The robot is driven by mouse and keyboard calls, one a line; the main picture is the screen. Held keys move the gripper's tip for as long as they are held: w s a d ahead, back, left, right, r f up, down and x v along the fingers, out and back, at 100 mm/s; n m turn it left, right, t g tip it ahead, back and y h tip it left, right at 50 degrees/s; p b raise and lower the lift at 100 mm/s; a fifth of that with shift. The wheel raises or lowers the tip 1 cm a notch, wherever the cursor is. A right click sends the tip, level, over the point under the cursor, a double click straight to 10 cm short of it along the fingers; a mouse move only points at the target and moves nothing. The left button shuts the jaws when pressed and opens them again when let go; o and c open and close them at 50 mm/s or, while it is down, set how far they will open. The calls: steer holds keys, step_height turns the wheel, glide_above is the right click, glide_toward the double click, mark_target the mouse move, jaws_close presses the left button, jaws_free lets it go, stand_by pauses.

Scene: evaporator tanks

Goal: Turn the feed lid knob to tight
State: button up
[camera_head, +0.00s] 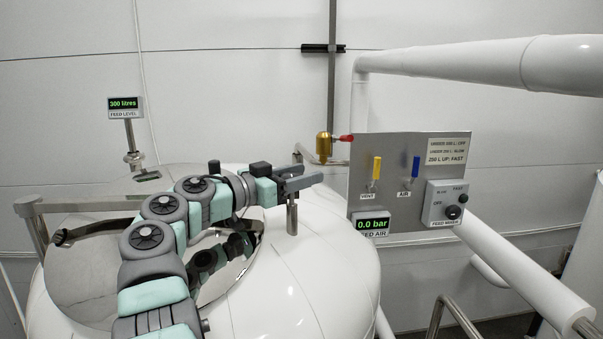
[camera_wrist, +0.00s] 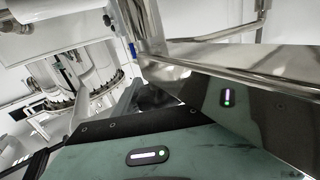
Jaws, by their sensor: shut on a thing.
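The feed tank's polished round lid (camera_head: 85,275) lies closed on the white tank. At its right side a short upright steel post (camera_head: 292,218) stands on the tank, and it seems to be the feed lid knob's stem. My gripper (camera_head: 300,184) reaches in from the left over the post's top and is shut on the knob there. The fingers hide most of the knob, so its turn position cannot be read. In the wrist view, bright steel parts (camera_wrist: 250,58) fill the right, above a dark polished surface that reflects my wrist.
A grey panel (camera_head: 400,148) right of my gripper carries a yellow VENT lever (camera_head: 376,167), a blue AIR lever (camera_head: 415,167) and a mixer dial (camera_head: 453,212). The feed air display (camera_head: 372,224) reads 0.0 bar. The level display (camera_head: 124,104) reads 300 litres. Handrails stand nearby.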

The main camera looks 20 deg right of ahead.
steer(key=shift+f, duration=0.1)
steer(key=o, duration=1.3)
steer(key=shift+o, duration=0.2)
steer(key=b+v, duration=0.4)
steer(key=v, duration=0.6)
steer(key=shift+a+b, duration=0.35)
